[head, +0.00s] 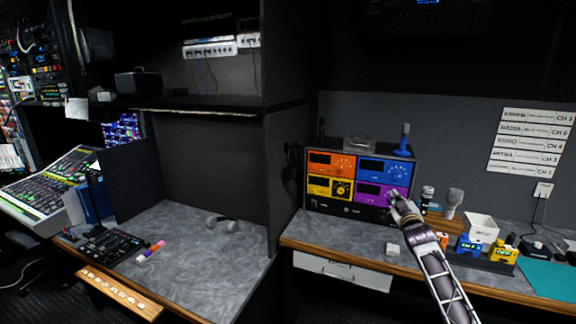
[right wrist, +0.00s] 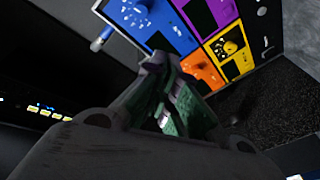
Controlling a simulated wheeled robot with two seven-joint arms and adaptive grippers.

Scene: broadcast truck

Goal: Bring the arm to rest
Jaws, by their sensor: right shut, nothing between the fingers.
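My right gripper (head: 397,203) is shut and empty. It is raised in front of the lower right corner of a black rack unit with coloured panels (head: 322,203); the head view does not show clearly whether it touches. The panels are orange (head: 331,163), blue (head: 384,171), yellow (head: 330,187) and purple (head: 381,195). In the right wrist view my shut fingers (right wrist: 170,95) show dark with green pads, and the blue (right wrist: 155,27), purple (right wrist: 207,15), orange (right wrist: 203,70) and yellow (right wrist: 229,45) panels lie beyond them. My left gripper is not in view.
Right of my gripper, the counter holds microphones (head: 453,199), a white box (head: 481,228) and blue and yellow packs (head: 503,252). A small white block (head: 392,249) lies near the counter edge.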

